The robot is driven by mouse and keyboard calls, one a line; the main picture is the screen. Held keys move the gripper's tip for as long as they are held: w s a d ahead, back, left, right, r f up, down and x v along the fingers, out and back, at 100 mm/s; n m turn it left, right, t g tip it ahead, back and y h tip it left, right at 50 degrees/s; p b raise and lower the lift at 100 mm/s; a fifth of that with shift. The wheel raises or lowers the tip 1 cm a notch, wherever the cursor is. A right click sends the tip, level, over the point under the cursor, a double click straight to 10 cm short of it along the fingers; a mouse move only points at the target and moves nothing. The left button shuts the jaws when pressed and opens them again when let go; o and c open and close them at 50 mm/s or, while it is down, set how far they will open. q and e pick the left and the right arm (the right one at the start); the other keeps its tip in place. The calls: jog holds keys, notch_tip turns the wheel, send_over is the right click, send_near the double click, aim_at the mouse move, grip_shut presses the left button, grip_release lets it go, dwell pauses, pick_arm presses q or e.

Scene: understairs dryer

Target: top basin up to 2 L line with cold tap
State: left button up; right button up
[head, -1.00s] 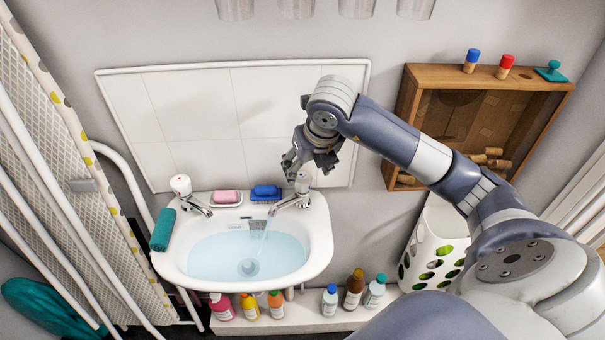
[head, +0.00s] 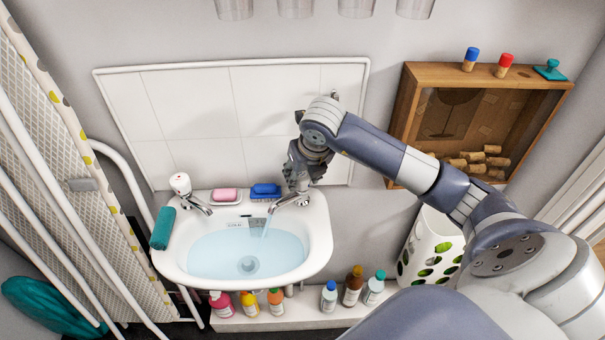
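The white basin (head: 320,235) holds clear bluish water (head: 215,254) over its drain. A small marked label (head: 249,222) shows on the basin's back wall above the water; its lines are too small to read. The right tap (head: 288,201) runs a thin stream into the water. The left tap (head: 196,203) shows no stream. Which tap is cold cannot be made out. My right gripper (head: 301,182) is over the right tap's top and hides its handle; its fingers are partly hidden, so whether they are shut on it is unclear. My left gripper is not in view.
Pink soap (head: 224,195) and a blue brush (head: 265,191) lie on the basin's back ledge. A green rolled cloth (head: 163,229) lies at its left edge. Several bottles (head: 352,286) stand below. A wooden cork box (head: 398,130) hangs at right; a drying rack (head: 60,190) stands left.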

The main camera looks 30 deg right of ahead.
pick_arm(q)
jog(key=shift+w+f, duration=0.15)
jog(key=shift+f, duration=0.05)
pick_arm(e)
jog(key=shift+m, duration=0.3)
jog(key=shift+a+m+h+b, duration=0.1)
jog(key=shift+m+h+b, duration=0.35)
jog(key=shift+m, duration=0.15)
jog(key=shift+w+m+h+b, duration=0.1)
jog(key=shift+m+h+b, duration=0.2)
jog(key=shift+m, duration=0.4)
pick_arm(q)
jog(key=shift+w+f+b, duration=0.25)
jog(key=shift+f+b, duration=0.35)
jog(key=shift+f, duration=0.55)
pick_arm(e)
jog(key=shift+a+m+g+h, duration=0.1)
jog(key=shift+m+g+h, duration=0.3)
jog(key=shift+m, duration=0.9)
jog(key=shift+m+g+h, duration=0.35)
jog(key=shift+m+g, duration=0.05)
jog(key=shift+m, duration=0.9)
jog(key=o, duration=1.1)
jog(key=shift+c, duration=0.2)
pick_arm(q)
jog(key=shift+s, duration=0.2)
